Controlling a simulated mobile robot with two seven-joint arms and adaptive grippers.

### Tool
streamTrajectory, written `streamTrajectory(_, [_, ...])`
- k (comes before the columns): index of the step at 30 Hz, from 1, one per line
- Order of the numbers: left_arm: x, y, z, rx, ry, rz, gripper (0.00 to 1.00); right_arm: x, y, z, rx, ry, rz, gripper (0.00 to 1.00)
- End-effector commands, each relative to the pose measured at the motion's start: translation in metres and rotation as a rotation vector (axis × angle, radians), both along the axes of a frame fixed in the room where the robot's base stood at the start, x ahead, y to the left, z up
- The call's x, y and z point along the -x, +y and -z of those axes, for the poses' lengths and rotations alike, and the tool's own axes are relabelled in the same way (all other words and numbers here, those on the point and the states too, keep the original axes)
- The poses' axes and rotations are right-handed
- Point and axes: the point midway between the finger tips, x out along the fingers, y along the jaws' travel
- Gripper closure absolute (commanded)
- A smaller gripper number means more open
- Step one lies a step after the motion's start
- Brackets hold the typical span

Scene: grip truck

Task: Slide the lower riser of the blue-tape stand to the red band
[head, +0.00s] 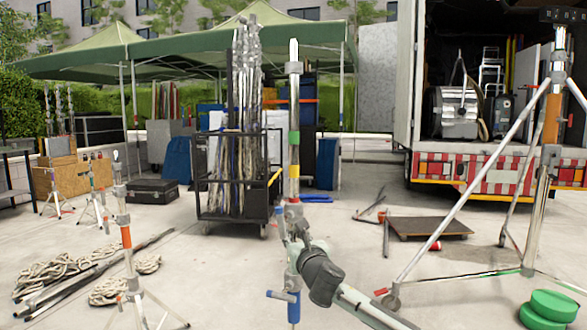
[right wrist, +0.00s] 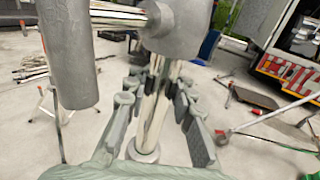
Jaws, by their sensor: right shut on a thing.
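The blue-tape stand (head: 294,110) stands upright in the middle of the head view. Its chrome riser carries a green band (head: 294,138), a yellow band (head: 294,170) and, lowest, a red band (head: 294,199) just above a grey collar (head: 293,214). Blue tape (head: 292,296) shows low on the stand. My right gripper (head: 293,236) is shut on the riser below the collar. In the right wrist view its fingers (right wrist: 158,92) flank the chrome riser (right wrist: 152,112), under a large grey collar (right wrist: 175,28). The gripper and wrist hide part of the stand. My left gripper is not in view.
A chrome stand with orange tape (head: 126,237) is at left, and a larger one (head: 552,110) at right. A black pole cart (head: 235,180) stands behind. Ropes (head: 70,270) lie at left, a dolly (head: 428,227) and green discs (head: 548,308) at right. A truck (head: 480,185) is behind.

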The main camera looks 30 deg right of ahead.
Motion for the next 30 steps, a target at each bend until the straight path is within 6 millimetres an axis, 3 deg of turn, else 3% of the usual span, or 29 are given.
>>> streamTrajectory(1, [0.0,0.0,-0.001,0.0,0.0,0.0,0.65,0.0,-0.001,-0.012,0.004,-0.014,0.001,1.0])
streamTrajectory(30, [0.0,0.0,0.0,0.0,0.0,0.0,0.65,0.0,-0.001,-0.07,0.002,-0.014,0.001,1.0])
